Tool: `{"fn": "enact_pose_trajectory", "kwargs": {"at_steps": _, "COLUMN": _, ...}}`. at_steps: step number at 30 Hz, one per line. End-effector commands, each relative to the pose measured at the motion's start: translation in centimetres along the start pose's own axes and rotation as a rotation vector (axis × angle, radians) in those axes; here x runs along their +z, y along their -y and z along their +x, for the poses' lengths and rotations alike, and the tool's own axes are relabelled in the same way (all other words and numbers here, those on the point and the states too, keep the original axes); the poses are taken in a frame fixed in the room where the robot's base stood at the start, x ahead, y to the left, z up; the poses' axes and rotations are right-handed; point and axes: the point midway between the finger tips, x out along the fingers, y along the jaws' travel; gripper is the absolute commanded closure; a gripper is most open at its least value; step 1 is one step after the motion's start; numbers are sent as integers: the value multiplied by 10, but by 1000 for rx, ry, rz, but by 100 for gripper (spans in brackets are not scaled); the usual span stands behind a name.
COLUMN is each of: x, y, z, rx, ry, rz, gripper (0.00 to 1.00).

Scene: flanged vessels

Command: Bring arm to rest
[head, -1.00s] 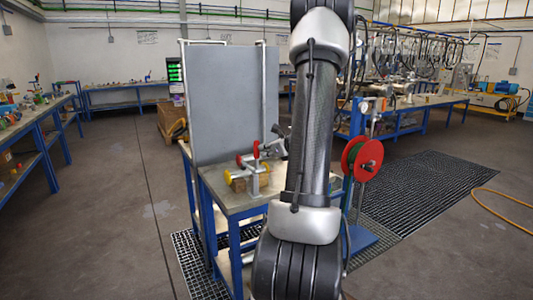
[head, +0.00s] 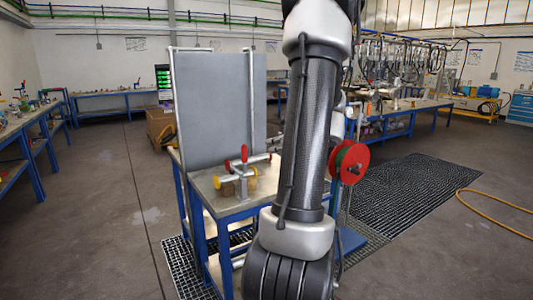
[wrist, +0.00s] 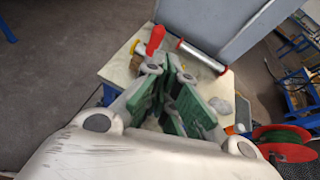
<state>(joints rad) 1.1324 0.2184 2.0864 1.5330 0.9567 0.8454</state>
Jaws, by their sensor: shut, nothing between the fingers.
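My gripper (wrist: 168,80) shows in the wrist view, with green pads on its fingers. It is shut and empty. A metal pipe assembly (head: 243,185) with red handles and a yellow end stands on a small blue-framed workbench (head: 213,203) in the head view. In the wrist view its pipe (wrist: 202,56) and a red handle (wrist: 156,38) show beyond my fingertips. I cannot tell how far apart they are. In the head view my arm rises upright through the middle of the picture, and my gripper is not visible there.
A grey upright panel (head: 220,105) stands at the bench's back. A red reel (head: 351,162) is just right of my arm. Dark floor grating (head: 415,195) and a yellow hose (head: 490,212) lie to the right. Open floor (head: 110,215) lies to the left.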

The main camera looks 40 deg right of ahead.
Motion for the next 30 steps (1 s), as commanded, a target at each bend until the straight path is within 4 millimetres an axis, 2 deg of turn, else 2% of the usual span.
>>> {"fn": "enact_pose_trajectory", "kwargs": {"at_steps": 4, "x": 4, "y": 1, "z": -11, "rx": -1, "ry": -1, "rz": 0, "gripper": 100}}
{"fn": "enact_pose_trajectory", "kwargs": {"at_steps": 13, "x": 4, "y": 1, "z": -13, "rx": 0, "ry": -1, "rz": -12, "gripper": 100}}
{"fn": "enact_pose_trajectory", "kwargs": {"at_steps": 15, "x": 4, "y": 0, "z": -13, "rx": 2, "ry": -2, "rz": -60, "gripper": 100}}
{"fn": "enact_pose_trajectory", "kwargs": {"at_steps": 17, "x": -6, "y": -5, "z": -16, "rx": 32, "ry": -34, "rz": -160, "gripper": 100}}
{"fn": "enact_pose_trajectory", "kwargs": {"at_steps": 20, "x": -42, "y": -30, "z": -28, "rx": 141, "ry": -122, "rz": -346, "gripper": 100}}
{"fn": "enact_pose_trajectory", "kwargs": {"at_steps": 22, "x": -63, "y": -52, "z": -47, "rx": 239, "ry": -184, "rz": -512, "gripper": 100}}
{"fn": "enact_pose_trajectory", "kwargs": {"at_steps": 25, "x": -77, "y": -92, "z": -71, "rx": 416, "ry": -244, "rz": -786, "gripper": 100}}
{"fn": "enact_pose_trajectory", "kwargs": {"at_steps": 30, "x": -84, "y": -159, "z": -114, "rx": 770, "ry": -283, "rz": -1328, "gripper": 100}}
